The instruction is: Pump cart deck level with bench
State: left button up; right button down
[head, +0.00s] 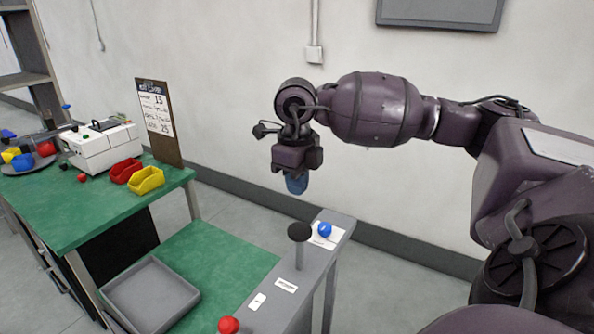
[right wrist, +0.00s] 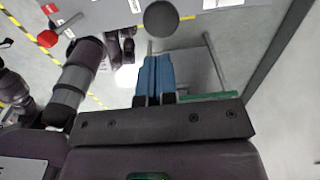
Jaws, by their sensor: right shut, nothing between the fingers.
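The cart's green deck (head: 225,250) sits visibly lower than the green bench top (head: 95,210) to its left. A grey tray (head: 150,296) lies on the deck. A dark round knob on a post (head: 299,232) stands upright on the cart's grey rail (head: 262,284); its round top also shows in the right wrist view (right wrist: 161,18). A blue knob (head: 324,229) and a red knob (head: 228,325) are on the same rail. My right gripper (head: 297,185) points down, shut and empty, above and beyond the post, touching nothing. Its blue fingers (right wrist: 155,78) lie together.
On the bench are a white machine (head: 100,146), red (head: 124,171) and yellow (head: 146,181) bins and an upright notice board (head: 158,120). A wall stands close behind the rail's far end. The air around my right gripper is clear.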

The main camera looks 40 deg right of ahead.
aim_at(297, 228)
notch_tip(297, 228, down, 9)
jog(key=shift+p, duration=0.55)
jog(key=shift+f, duration=0.15)
notch_tip(297, 228, down, 7)
jog(key=b, duration=0.5)
jog(key=shift+s+r, duration=0.1)
jog(key=shift+r, duration=0.1)
jog(key=shift+s, duration=0.1)
